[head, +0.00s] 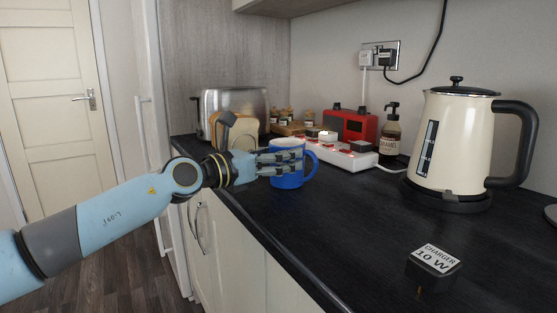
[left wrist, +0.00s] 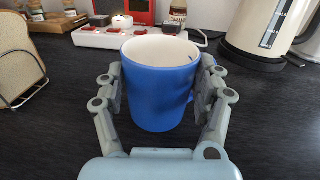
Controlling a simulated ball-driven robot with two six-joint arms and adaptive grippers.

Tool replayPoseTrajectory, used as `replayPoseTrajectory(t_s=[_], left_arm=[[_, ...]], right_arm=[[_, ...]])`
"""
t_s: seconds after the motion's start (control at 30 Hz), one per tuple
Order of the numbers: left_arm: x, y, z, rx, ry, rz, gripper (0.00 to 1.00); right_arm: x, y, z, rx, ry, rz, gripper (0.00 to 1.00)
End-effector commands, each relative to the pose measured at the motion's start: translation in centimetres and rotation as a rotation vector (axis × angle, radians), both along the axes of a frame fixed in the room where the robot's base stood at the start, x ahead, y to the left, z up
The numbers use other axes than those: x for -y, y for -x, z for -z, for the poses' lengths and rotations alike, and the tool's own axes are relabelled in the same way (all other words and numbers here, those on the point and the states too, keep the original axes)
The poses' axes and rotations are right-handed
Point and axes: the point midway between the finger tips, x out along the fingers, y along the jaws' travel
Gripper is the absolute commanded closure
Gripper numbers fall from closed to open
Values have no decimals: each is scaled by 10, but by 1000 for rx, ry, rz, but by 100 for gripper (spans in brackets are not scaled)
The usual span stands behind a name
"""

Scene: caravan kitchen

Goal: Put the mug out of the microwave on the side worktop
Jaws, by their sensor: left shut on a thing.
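A blue mug (head: 287,178) with a pale inside stands upright at the dark worktop (head: 350,222), near its front edge; whether its base touches the surface I cannot tell. My left gripper (head: 282,160) is shut on the mug. In the left wrist view the mug (left wrist: 158,95) sits between the two fingers of the left gripper (left wrist: 160,105), one on each side. Its handle is on the right, partly hidden by a finger. My right gripper is not in view. No microwave shows in these frames.
Behind the mug are a white power strip (head: 350,160), a red appliance (head: 350,126) and a pump bottle (head: 390,135). A toaster (head: 235,103) stands at the back left, a cream kettle (head: 455,140) at the right. A black charger (head: 433,268) lies in front. The worktop between is clear.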

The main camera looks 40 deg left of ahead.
Motion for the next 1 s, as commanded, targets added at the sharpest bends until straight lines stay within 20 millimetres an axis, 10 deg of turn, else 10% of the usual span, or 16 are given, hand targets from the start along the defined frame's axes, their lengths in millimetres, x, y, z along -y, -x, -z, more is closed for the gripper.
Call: replayPoseTrajectory(t_s=[0.13, 0.17, 0.3, 0.67, 1.0], left_arm=[[0, 0, 2, 3, 1, 0, 82], [0, 0, 3, 0, 0, 0, 26], [0, 0, 2, 0, 0, 0, 8], [0, 1, -2, 0, -1, 0, 6], [-16, 63, 1, -6, -8, 4, 6]], right_arm=[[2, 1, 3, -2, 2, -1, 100], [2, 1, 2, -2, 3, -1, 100], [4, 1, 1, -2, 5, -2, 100], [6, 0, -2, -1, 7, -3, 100], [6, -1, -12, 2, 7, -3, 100]])
